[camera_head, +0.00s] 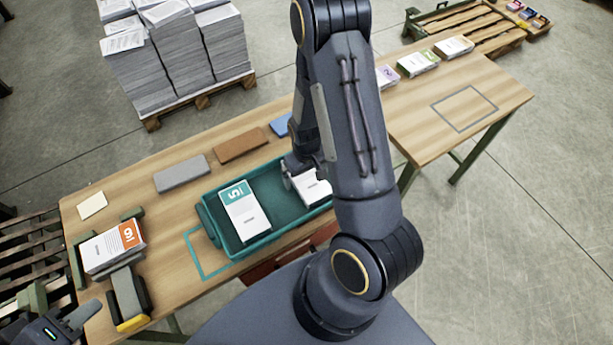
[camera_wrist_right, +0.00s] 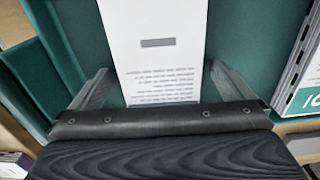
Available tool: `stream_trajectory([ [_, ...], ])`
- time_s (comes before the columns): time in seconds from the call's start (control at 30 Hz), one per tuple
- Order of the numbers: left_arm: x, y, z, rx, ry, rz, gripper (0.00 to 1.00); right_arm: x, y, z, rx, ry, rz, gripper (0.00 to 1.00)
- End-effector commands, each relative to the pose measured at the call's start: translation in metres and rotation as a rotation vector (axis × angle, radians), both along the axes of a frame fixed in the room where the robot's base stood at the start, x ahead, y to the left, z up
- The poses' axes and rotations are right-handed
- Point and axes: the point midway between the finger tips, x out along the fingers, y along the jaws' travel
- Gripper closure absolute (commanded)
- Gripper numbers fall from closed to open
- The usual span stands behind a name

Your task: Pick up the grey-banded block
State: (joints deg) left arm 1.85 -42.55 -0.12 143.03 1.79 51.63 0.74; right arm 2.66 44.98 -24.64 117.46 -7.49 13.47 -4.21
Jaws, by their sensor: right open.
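A white block (camera_wrist_right: 155,50) lies in the teal tray (camera_wrist_right: 265,60), between the fingers of my right gripper (camera_wrist_right: 162,88) in the right wrist view. A small grey bar shows on its face; its end band is out of view, so I cannot tell the band colour. In the head view the block (camera_head: 312,190) is partly hidden by my right arm. My right gripper (camera_head: 303,174) is open around the block, with gaps at both sides. My left gripper (camera_head: 68,318) is at the bottom left corner, partly cut off, away from the tray.
A teal-banded block (camera_head: 246,214) lies beside it in the tray. An orange-banded block (camera_head: 112,247) sits in a holder at left. Purple-banded (camera_head: 387,77) and green-banded (camera_head: 418,63) blocks stand at right. A grey slab (camera_head: 182,174) and brown slab (camera_head: 241,146) lie behind the tray.

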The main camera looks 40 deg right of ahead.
Motion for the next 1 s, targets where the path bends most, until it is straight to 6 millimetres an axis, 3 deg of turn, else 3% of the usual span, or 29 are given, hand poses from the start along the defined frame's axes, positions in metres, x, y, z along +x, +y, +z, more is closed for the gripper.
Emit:
stream_trajectory([
  [0.17, 0.0, 0.0, 0.0, 0.0, 0.0, 0.0, 0.64, 0.0, 0.0, 0.0, 0.0, -0.001, 0.0, 0.0],
  [0.57, 0.0, 0.0, 0.0, 0.0, 0.0, 0.0, 0.64, 0.0, 0.0, 0.0, 0.0, 0.0, -0.001, 0.52],
  [0.83, 0.0, 0.0, 0.0, 0.0, 0.0, 0.0, 0.64, 0.001, 0.0, 0.002, 0.0, -0.002, -0.001, 0.53],
  [1.0, 0.0, 0.0, 0.0, 0.0, 0.0, 0.0, 0.64, 0.001, 0.0, 0.013, 0.0, -0.003, -0.001, 0.53],
])
